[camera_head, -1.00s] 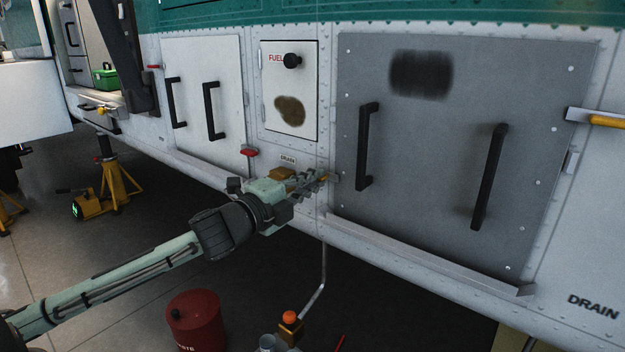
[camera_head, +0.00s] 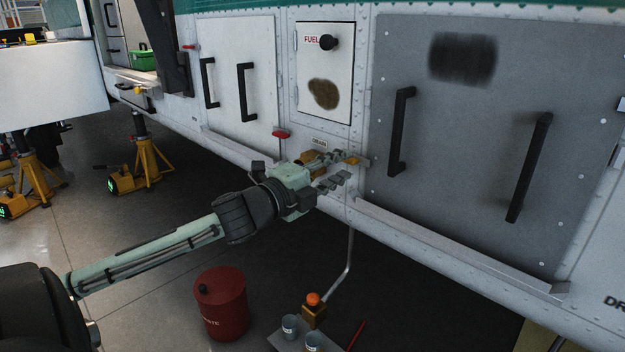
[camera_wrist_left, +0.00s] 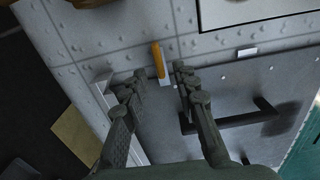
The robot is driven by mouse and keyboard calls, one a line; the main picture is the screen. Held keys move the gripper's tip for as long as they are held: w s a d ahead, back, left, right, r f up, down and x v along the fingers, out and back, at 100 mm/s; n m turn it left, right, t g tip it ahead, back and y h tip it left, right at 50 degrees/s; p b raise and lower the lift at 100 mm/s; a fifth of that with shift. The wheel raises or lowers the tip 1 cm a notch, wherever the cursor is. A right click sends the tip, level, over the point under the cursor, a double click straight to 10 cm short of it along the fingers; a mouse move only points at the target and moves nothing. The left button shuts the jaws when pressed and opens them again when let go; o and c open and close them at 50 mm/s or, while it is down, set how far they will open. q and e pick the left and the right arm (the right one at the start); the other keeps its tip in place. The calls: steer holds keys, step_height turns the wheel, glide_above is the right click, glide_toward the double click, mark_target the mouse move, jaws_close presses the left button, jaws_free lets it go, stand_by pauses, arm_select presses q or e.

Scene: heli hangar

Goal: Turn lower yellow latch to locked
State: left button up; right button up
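The lower yellow latch (camera_head: 352,160) sits at the lower left edge of the large grey panel, just beyond my left gripper's fingertips. In the left wrist view it is a small yellow-orange handle (camera_wrist_left: 158,60) on a light grey mount. My left gripper (camera_head: 338,172) is open. In the wrist view its two dark fingers (camera_wrist_left: 156,78) stand on either side of the latch, with visible gaps. I cannot tell how deep the latch lies between them. In the head view the fingers partly hide the area around the latch. My right gripper is not in view.
The grey panel (camera_head: 460,120) has two black handles. A yellow fitting (camera_head: 307,160) under the DRAIN label lies close behind my gripper. A ledge (camera_head: 450,245) runs below the panel. A red bin (camera_head: 221,305) and small cups (camera_head: 290,326) stand below.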

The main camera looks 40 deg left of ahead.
arm_select(q)
steer(key=s, duration=1)
steer(key=shift+s+a, duration=0.15)
steer(key=shift+a, duration=0.2)
steer(key=s+a+f+n+g+y, duration=0.1)
steer(key=a+f+n+g+y, duration=0.55)
steer(key=f, duration=0.95)
steer(key=s+a+f+n+g, duration=0.1)
steer(key=s+a+f+n, duration=0.15)
steer(key=f, duration=0.65)
steer(key=s+a+f+n+g, duration=0.1)
steer(key=s+f+n, duration=0.2)
steer(key=f, duration=0.6)
steer(key=s+d+f+n+g+h, duration=0.1)
steer(key=s+d+f+n+g, duration=0.1)
steer(key=s+d+f, duration=0.4)
steer(key=s+d+f+n+g+h, duration=0.2)
steer(key=s+d+f+g, duration=0.3)
steer(key=d+f, duration=0.8)
step_height(320, 180, down, 5)
steer(key=shift+s+d+f+n, duration=0.1)
steer(key=shift+s+d+n, duration=0.3)
steer(key=shift+s+n, duration=0.1)
steer(key=shift+w+h, duration=0.1)
steer(key=shift+h, duration=0.15)
